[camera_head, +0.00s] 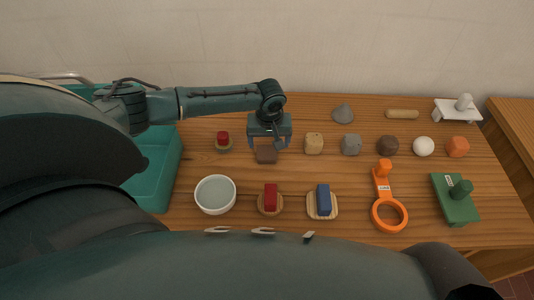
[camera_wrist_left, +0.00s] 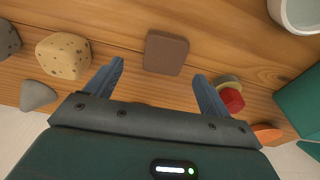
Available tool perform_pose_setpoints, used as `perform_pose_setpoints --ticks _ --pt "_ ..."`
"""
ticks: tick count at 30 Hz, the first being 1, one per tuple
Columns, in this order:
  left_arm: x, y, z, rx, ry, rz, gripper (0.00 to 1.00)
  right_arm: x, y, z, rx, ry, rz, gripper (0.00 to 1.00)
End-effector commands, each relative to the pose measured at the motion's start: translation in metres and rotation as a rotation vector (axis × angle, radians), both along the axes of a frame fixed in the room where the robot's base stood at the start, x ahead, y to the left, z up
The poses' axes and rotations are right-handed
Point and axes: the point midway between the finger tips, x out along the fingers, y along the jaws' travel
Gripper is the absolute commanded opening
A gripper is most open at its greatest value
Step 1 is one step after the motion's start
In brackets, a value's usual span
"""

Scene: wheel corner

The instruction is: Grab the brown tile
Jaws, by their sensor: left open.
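The brown tile (camera_head: 266,155) is a small flat square lying on the wooden table (camera_head: 330,235). In the left wrist view the brown tile (camera_wrist_left: 166,53) lies a little beyond the fingertips, roughly midway between them. My left gripper (camera_head: 268,145) is open and empty, pointing down above the tile, with a finger on each side. Its two fingers also show in the left wrist view (camera_wrist_left: 158,78). My right gripper is not seen.
A speckled beige cube (camera_head: 314,143) stands just right of the gripper, and a red piece on a round base (camera_head: 223,141) to its left. Nearer are a white bowl (camera_head: 215,194), a red block (camera_head: 270,196) and a blue block (camera_head: 322,199). A teal bin (camera_head: 158,165) is at left.

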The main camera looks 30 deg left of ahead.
Motion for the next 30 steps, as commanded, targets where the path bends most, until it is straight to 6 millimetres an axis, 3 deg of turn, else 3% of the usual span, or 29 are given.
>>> perform_pose_setpoints --ticks 9,18,30 --pt "-0.002 0.007 -0.044 0.000 0.002 0.000 0.82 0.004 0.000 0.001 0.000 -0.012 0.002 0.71" --pt "-0.001 0.008 -0.049 0.000 0.001 -0.001 0.82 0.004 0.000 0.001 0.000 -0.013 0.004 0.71" --pt "-0.001 0.008 -0.049 0.000 0.001 0.000 0.50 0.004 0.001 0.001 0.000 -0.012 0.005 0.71"
